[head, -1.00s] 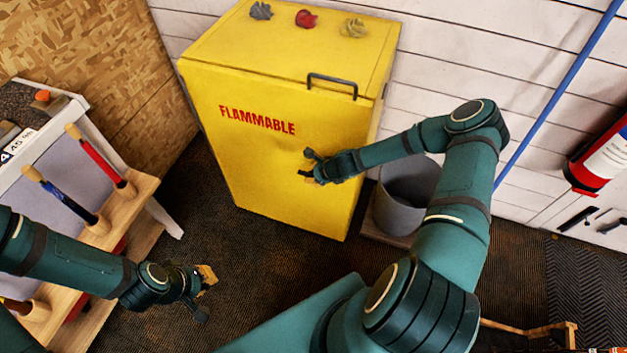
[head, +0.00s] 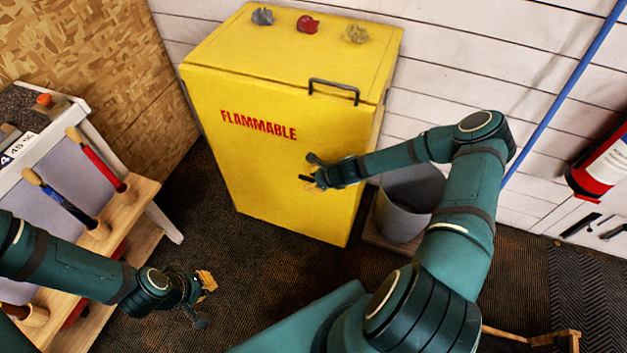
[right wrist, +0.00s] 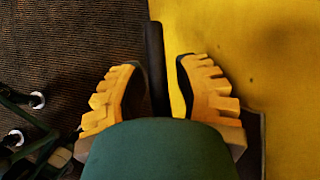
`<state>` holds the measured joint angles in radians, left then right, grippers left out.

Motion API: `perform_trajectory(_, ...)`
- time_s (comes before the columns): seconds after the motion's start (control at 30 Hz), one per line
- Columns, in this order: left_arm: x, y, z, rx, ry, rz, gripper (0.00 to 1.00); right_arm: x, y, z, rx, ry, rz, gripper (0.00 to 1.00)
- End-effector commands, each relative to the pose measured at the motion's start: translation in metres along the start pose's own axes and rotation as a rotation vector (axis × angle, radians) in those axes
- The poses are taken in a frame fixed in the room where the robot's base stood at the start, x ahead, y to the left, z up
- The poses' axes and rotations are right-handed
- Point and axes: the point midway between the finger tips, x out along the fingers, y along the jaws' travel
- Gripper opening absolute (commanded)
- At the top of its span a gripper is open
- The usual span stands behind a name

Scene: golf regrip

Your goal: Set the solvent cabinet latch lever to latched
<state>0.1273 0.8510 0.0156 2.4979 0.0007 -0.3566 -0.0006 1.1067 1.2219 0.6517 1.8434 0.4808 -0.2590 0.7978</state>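The yellow solvent cabinet (head: 290,190) stands against the wall in the head view, marked FLAMMABLE on its front. Its dark latch lever (right wrist: 155,70) shows in the right wrist view as a bar between the two fingers of my right gripper (right wrist: 160,78). The fingers are apart, with a clear gap to the right finger; the lever is close to the left one. In the head view my right gripper (head: 313,172) is at the cabinet front and largely hides the lever. My left gripper (head: 207,300) is open and empty above the floor at the lower left.
A dark handle (head: 333,86) sits at the cabinet's upper edge. A grey bin (head: 405,205) stands right of the cabinet, behind my right arm. Dark floor lies between rack and cabinet.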

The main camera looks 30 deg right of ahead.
Motion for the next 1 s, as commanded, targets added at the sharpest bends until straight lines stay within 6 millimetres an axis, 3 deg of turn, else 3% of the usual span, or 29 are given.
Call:
perform_trajectory(0.17,0.000,0.000,0.000,0.000,0.000,0.000,0.00,-0.016,-0.001,0.000,-0.001,0.001,-0.002,0.31)
perform_trajectory(0.6,0.000,0.000,0.000,0.000,0.000,0.000,0.00,-0.099,-0.001,0.000,-0.001,0.001,-0.002,0.31)
perform_trajectory(0.8,0.000,0.000,0.000,0.000,0.000,0.000,0.00,-0.117,0.000,0.000,0.000,-0.001,0.001,0.31)
perform_trajectory(1.0,0.000,0.000,0.000,0.000,0.000,0.000,0.00,-0.120,0.000,0.001,0.000,-0.001,0.001,0.31)
